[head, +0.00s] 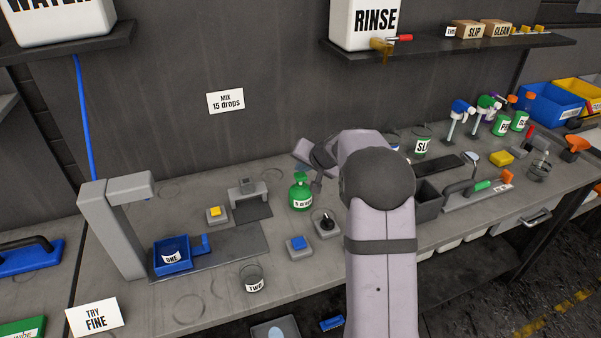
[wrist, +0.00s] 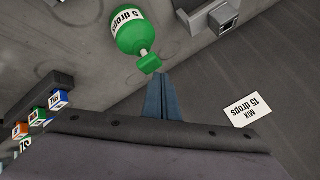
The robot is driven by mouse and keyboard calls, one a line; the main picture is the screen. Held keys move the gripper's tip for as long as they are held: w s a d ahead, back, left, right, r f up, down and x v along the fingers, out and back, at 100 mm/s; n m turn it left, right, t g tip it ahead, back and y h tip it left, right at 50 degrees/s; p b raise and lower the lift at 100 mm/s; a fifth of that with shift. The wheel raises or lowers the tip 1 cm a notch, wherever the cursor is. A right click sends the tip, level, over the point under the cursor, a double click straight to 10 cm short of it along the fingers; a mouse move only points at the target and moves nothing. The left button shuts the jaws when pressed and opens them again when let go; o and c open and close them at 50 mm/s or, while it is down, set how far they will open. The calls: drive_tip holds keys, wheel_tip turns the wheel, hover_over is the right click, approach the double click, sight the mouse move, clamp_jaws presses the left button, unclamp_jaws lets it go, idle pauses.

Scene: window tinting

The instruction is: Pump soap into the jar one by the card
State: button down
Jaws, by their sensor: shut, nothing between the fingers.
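The green soap bottle (head: 300,197) with a "5 drops" label stands upright on the bench below my gripper. In the wrist view the bottle (wrist: 138,36) shows its green pump head close to my fingertips; I cannot tell whether they touch. My gripper (wrist: 160,78) is shut and empty. In the head view it is partly hidden by my arm. Jar ONE (head: 172,257) is a clear jar in a blue tray (head: 187,266) at the left.
Jar TWO (head: 253,279) stands at the bench's front. Blue (head: 298,244) and yellow (head: 215,212) button boxes and a black-knobbed box (head: 326,224) surround the bottle. A grey post (head: 118,228) overhangs near the tray. Spray bottles (head: 502,122) stand at right.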

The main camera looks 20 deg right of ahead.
drive_tip(key=shift+r, duration=0.15)
drive_tip(key=shift+r+p, duration=1.85)
drive_tip(key=shift+r, duration=0.65)
idle(1.0)
wheel_tip(320, 180, up, 4)
drive_tip(key=p, duration=0.5)
hover_over(302, 177)
drive_tip(key=shift+s, duration=0.1)
drive_tip(key=shift+f+b, duration=0.25)
drive_tip(key=shift+b, duration=0.2)
wheel_tip(302, 177, down, 8)
drive_tip(key=b, duration=0.7)
drive_tip(key=shift+f, duration=0.2)
drive_tip(key=shift+f+b, duration=0.2)
drive_tip(key=shift+b, duration=0.15)
idle(1.4)
